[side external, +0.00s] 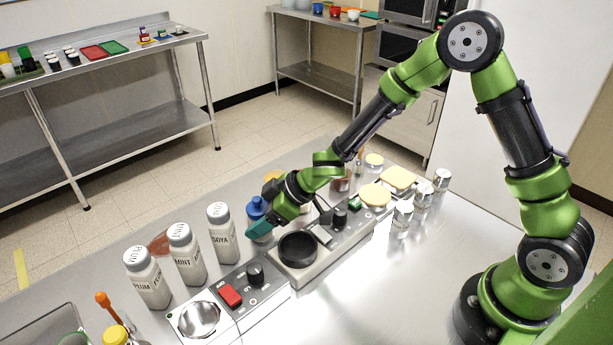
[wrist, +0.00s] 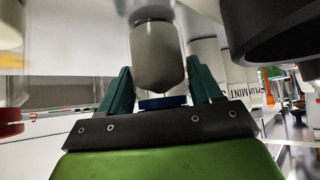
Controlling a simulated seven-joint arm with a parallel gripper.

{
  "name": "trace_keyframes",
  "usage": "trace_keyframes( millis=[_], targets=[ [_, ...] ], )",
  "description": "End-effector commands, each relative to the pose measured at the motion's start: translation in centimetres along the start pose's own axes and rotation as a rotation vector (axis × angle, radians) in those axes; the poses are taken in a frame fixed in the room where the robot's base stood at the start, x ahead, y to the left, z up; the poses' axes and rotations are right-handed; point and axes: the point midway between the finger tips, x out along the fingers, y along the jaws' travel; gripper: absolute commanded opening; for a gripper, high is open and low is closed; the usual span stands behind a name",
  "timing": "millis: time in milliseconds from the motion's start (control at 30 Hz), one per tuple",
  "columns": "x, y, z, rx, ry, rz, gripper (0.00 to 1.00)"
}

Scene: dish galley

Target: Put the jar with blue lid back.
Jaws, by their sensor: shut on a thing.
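The jar with the blue lid (side external: 256,207) is at my gripper (side external: 264,226), beyond the black ring-topped unit in the side view. My gripper reaches it from the right, with its teal fingers shut on it. Most of the jar's body is hidden there by the fingers and the wrist. In the wrist view, my gripper (wrist: 162,88) has one teal finger on each side of a grey rounded body (wrist: 157,60). A blue edge (wrist: 163,102) shows close to the palm. I cannot tell whether the jar touches the counter.
White bottles marked soya (side external: 221,236), mint (side external: 186,257) and plum (side external: 148,279) stand left of the gripper. The black ring-topped unit (side external: 298,249) and a unit with a red switch (side external: 230,295) are in front. Several silver-lidded jars (side external: 402,216) stand right. The right front counter is clear.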

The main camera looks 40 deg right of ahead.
Motion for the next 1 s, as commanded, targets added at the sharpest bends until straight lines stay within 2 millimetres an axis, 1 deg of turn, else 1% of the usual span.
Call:
trace_keyframes(
  millis=[367, 400, 533, 867, 933, 1000],
  targets=[
    [0.3, 0.0, 0.2, 0.001, 0.002, 0.0, 0.16],
    [0.3, 0.0, 0.2, 0.001, 0.0, 0.0, 0.69],
    [0.2, 0.0, 0.2, 0.001, 0.0, 0.0, 0.89],
    [0.1, 0.0, 0.1, 0.0, 0.001, 0.0, 0.9],
    [-0.4, 0.1, -0.1, 0.0, 0.002, 0.002, 0.9],
    [-1.4, 0.1, -0.1, 0.002, 0.003, 0.002, 0.9]
  ],
)
